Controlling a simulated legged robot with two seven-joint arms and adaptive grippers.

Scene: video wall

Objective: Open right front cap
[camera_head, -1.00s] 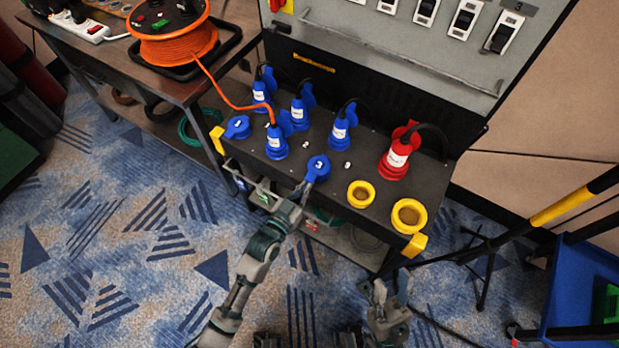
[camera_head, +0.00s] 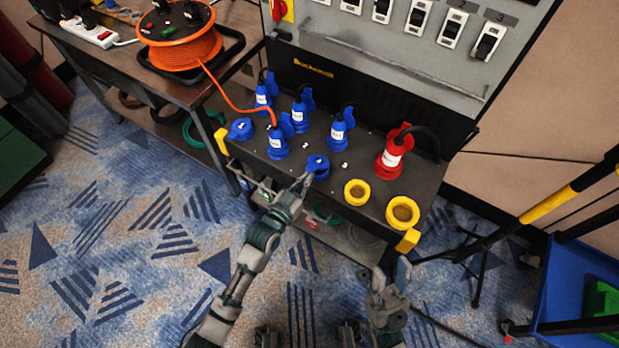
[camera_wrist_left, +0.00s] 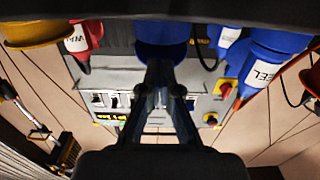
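The right front cap (camera_head: 317,163) is a round blue cap on the front of the dark socket panel, and it looks closed over its socket. My left gripper (camera_head: 305,182) is at the near edge of this cap. In the left wrist view its two fingers (camera_wrist_left: 160,66) come together just below the blue cap (camera_wrist_left: 162,35). The fingers look shut. Whether they pinch the cap's edge or only touch it is hidden. My right gripper (camera_head: 390,272) is open and empty, below the panel's right front corner.
Another blue cap (camera_head: 240,129) sits at the panel's left front. A blue plug with an orange cable (camera_head: 277,143) stands between them. Several blue plugs, a red plug (camera_head: 392,152) and yellow rings (camera_head: 357,192) share the panel. A blue cart (camera_head: 565,290) stands at the right.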

